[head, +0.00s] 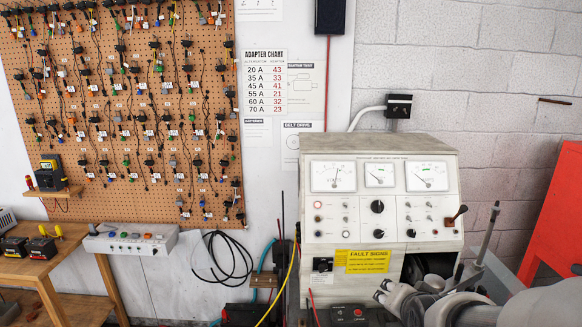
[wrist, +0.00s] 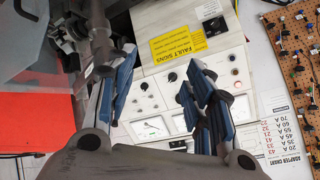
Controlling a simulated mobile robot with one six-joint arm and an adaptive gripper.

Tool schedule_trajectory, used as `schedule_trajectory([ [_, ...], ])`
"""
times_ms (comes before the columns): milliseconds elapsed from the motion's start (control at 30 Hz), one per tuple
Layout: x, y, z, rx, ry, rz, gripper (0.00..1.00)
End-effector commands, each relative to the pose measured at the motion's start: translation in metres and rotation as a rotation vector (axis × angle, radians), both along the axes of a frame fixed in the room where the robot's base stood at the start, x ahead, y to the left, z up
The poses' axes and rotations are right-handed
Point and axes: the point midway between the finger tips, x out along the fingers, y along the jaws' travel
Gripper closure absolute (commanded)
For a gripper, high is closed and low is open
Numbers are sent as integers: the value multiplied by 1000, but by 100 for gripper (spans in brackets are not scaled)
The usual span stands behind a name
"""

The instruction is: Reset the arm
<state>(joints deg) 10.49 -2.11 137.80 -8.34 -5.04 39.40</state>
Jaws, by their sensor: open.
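My gripper (wrist: 160,72) shows in the wrist view with its two blue-padded fingers spread apart. It is open, and nothing is between the fingers. Behind the gap is the test bench (wrist: 155,100), seen upside down with its dials and knobs. In the head view, my grey arm reaches in from the lower right, in front of the lower right part of the test bench (head: 335,190).
A pegboard (head: 120,100) with many hanging adapters is on the left wall. The adapter chart (head: 264,85) hangs beside it. A wooden bench (head: 60,265) stands at lower left, with a grey switch box (head: 130,240) to its right. A red panel (head: 555,215) stands at right.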

Motion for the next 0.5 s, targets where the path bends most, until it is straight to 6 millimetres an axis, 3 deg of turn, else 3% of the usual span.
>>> schedule_trajectory([
  [300, -151, 56, -26, -221, 305, 346, 52],
  [500, -226, 76, -45, -283, 430, 543, 52],
])
